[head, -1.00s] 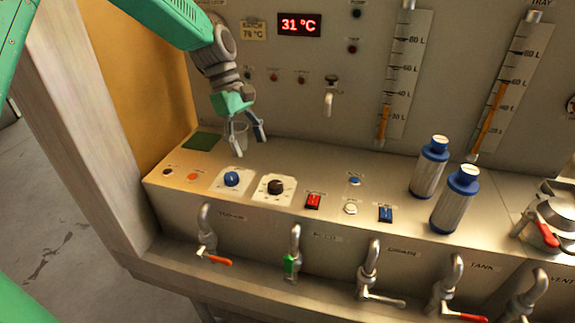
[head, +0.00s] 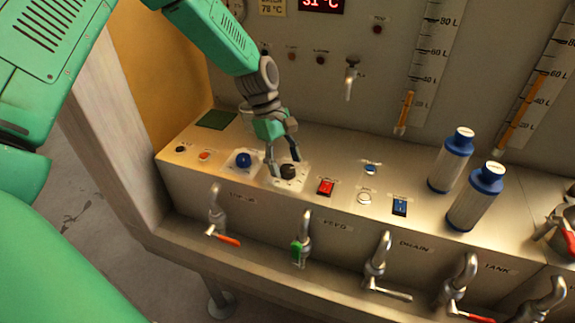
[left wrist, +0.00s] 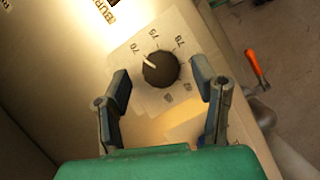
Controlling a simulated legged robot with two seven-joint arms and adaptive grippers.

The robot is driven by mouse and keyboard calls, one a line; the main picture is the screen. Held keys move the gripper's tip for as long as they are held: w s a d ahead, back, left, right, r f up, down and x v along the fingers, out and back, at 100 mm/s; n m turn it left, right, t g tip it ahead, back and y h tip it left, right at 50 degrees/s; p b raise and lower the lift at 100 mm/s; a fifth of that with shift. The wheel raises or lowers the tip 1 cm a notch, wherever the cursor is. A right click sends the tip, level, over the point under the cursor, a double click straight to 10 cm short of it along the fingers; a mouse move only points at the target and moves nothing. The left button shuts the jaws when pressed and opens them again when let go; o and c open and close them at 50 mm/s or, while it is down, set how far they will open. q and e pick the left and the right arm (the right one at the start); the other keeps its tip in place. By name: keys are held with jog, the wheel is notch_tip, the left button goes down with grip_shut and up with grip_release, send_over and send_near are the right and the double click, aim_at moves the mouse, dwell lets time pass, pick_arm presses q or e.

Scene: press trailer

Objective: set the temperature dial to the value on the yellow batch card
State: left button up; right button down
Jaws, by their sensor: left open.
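The black temperature dial (head: 288,171) sits on a white scale plate on the sloping counter. In the left wrist view the dial (left wrist: 160,69) has a white pointer line directed up-left, near the 70 mark; marks reading about 75 and 78 lie further clockwise. My left gripper (head: 284,167) is open, close over the dial. In the left wrist view its fingers (left wrist: 163,77) are apart on either side of the dial, with no clear contact. The yellow batch card (head: 272,7) is cut by the top edge and seems to read 78 °C. My right gripper is out of view.
A blue knob (head: 243,160) lies left of the dial and a red switch (head: 326,187) right of it. Taps line the front below. The red display (head: 322,4) reads 31 °C.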

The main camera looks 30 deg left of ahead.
pick_arm(q)
jog(key=shift+d+f, duration=0.25)
jog(key=shift+f, duration=0.35)
jog(key=shift+s, duration=0.1)
jog(key=c, duration=1.1)
jog(key=shift+c, duration=0.2)
